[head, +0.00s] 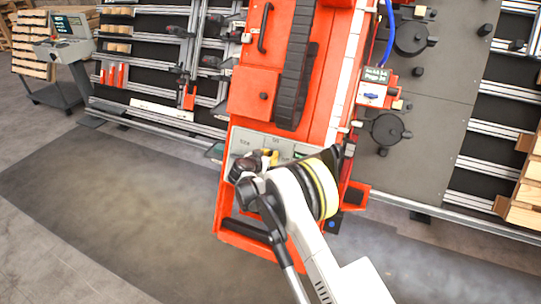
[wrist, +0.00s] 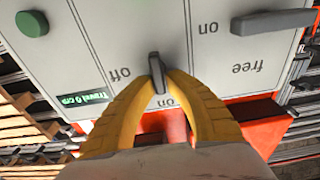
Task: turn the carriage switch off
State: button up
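The small dark switch (wrist: 154,66) sits on a grey control panel (wrist: 90,40) in the middle of the wrist view. "Off" is printed to its left and "on" below it; its lower end lies nearest "on". No carriage label is readable. My gripper (wrist: 160,76) has its two yellow fingers closed in on either side of the switch, seemingly touching it. In the head view, my gripper (head: 268,157) is at the grey panel (head: 283,146) on the orange machine, and my arm and gripper hide the switch there.
A green button (wrist: 32,23) and a "Travel 0 cm" display (wrist: 84,101) are left of the switch. A grey lever (wrist: 272,21) near "free" is at the upper right. A black handle (head: 263,27) and cable chain (head: 295,75) are on the orange machine (head: 240,108). Floor is clear at left.

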grip_shut()
jog(key=shift+n, duration=0.4)
jog(key=n, duration=0.3)
jog(key=shift+a, duration=0.2)
jog(key=n, duration=0.4)
jog(key=n+y, duration=0.1)
jog(key=shift+a+f+n, duration=0.15)
jog(key=shift+a+n, duration=0.1)
jog(key=shift+n, duration=0.15)
jog(key=n, duration=0.4)
jog(key=shift+a+f+n+y, duration=0.15)
jog(key=shift+f+n+y, duration=0.05)
jog(key=shift+n+y, duration=0.1)
jog(key=n, duration=0.4)
jog(key=shift+s+a+f+g, duration=0.1)
jog(key=shift+f+g, duration=0.1)
jog(key=shift+g, duration=0.2)
jog(key=shift+n, duration=0.3)
